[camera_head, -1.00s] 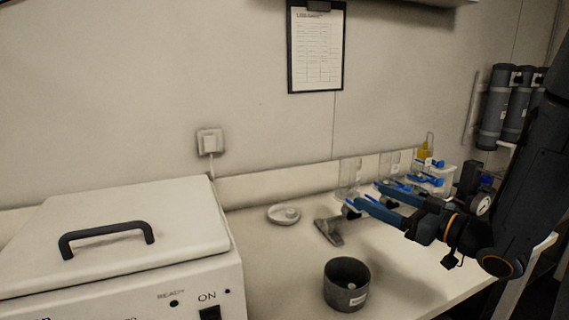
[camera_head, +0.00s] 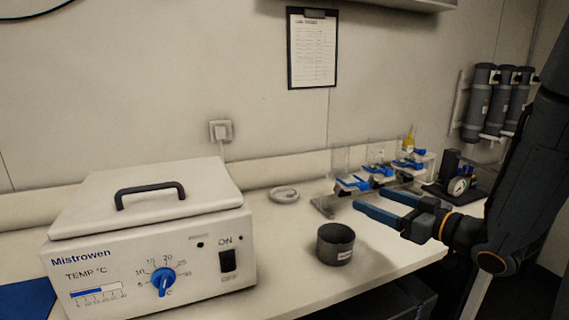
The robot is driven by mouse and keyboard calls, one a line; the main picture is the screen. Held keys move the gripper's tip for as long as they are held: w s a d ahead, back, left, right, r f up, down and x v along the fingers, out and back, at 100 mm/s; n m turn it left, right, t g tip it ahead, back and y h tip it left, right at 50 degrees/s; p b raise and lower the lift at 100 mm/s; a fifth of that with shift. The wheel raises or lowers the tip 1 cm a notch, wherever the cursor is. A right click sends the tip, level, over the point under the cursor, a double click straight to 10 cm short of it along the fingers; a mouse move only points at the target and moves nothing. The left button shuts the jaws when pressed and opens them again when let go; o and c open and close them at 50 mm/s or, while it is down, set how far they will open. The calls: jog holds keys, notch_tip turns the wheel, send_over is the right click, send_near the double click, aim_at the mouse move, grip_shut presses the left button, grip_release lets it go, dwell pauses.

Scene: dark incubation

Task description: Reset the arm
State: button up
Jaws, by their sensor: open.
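My gripper (camera_head: 378,210) is at the right of the picture, above the front part of the bench. Its two blue fingers are apart, point left, and have nothing between them. My dark arm reaches down to it from the upper right. The fingers are to the right of a dark grey cup (camera_head: 335,246) and appear apart from it. They are in front of clear holders with blue clamps (camera_head: 352,183).
A white Mistrowen incubator (camera_head: 150,245) with a shut lid and blue dial stands at left. A small white dish (camera_head: 284,194) lies on the bench (camera_head: 282,278). A gauge device (camera_head: 458,186) stands at the back right. Grey cylinders (camera_head: 480,105) hang on the wall.

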jog(key=d+f+m+g+h, duration=0.4)
jog(key=f+h, duration=0.5)
jog(key=f, duration=0.1)
jog(key=s+a+f+m+g, duration=0.1)
jog(key=s+a+f+g, duration=0.1)
jog(key=s, duration=0.7)
jog(key=s+a+f+m+g+h, duration=0.1)
jog(key=s+a+g, duration=0.4)
jog(key=s, duration=0.5)
jog(key=shift+f+m+g, duration=0.5)
jog(key=shift+m+g, duration=0.2)
jog(key=shift+g, duration=0.3)
